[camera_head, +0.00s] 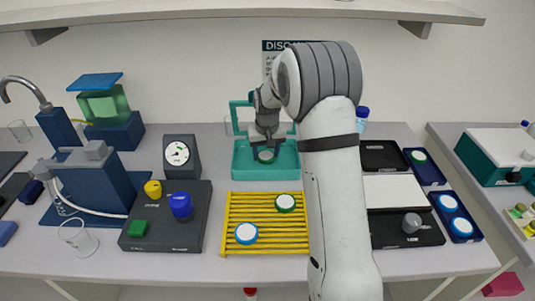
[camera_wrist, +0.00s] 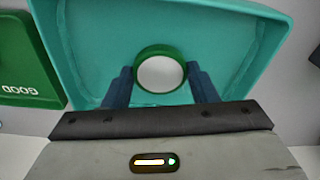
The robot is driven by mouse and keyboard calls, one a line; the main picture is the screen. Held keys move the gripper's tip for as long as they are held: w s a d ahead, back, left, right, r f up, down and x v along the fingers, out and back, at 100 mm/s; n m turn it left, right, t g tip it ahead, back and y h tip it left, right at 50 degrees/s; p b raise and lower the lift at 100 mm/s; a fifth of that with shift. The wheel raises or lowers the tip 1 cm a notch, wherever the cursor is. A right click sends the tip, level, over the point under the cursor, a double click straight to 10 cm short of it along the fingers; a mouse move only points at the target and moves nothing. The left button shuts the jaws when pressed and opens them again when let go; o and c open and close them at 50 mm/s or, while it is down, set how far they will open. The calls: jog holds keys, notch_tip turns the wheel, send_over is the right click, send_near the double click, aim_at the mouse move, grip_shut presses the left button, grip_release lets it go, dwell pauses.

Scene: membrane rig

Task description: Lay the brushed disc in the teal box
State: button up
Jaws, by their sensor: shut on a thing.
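My gripper (camera_head: 266,145) is shut on a disc with a green rim and a pale grey face, the disc (camera_wrist: 161,73) lying between the two dark blue fingers in the wrist view. In the head view the held disc (camera_head: 266,156) shows below the jaws, within the outline of the teal box (camera_head: 250,174). The box's floor and walls (camera_wrist: 95,40) surround the disc in the wrist view. I cannot tell whether the disc touches the floor. Whether its face is brushed is hard to make out.
A yellow slatted rack (camera_head: 265,222) in front of the box bears a green-rimmed disc (camera_head: 285,202) and a blue-rimmed disc (camera_head: 246,233). A dark panel with knobs (camera_head: 160,235) and a gauge (camera_head: 181,157) stand to the left. A blue tray (camera_head: 470,236) with discs lies right.

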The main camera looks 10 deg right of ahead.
aim_at(267, 158)
jog(key=shift+w+f, duration=0.2)
jog(key=shift+f, duration=0.7)
jog(key=shift+f, duration=0.15)
jog(key=o, duration=0.9)
jog(key=shift+o, duration=0.2)
notch_tip(267, 158, up, 11)
jog(key=s, duration=0.1)
jog(key=s+r, duration=0.4)
jog(key=s, duration=0.4)
jog(key=s+r, duration=0.3)
jog(key=s, duration=0.4)
jog(key=s+f+t, duration=0.1)
jog(key=s+f, duration=0.1)
jog(key=s, duration=1.6)
jog(key=shift+s+d+t+b, duration=0.2)
jog(key=shift+s+t+b, duration=0.1)
jog(key=shift+s+b, duration=0.05)
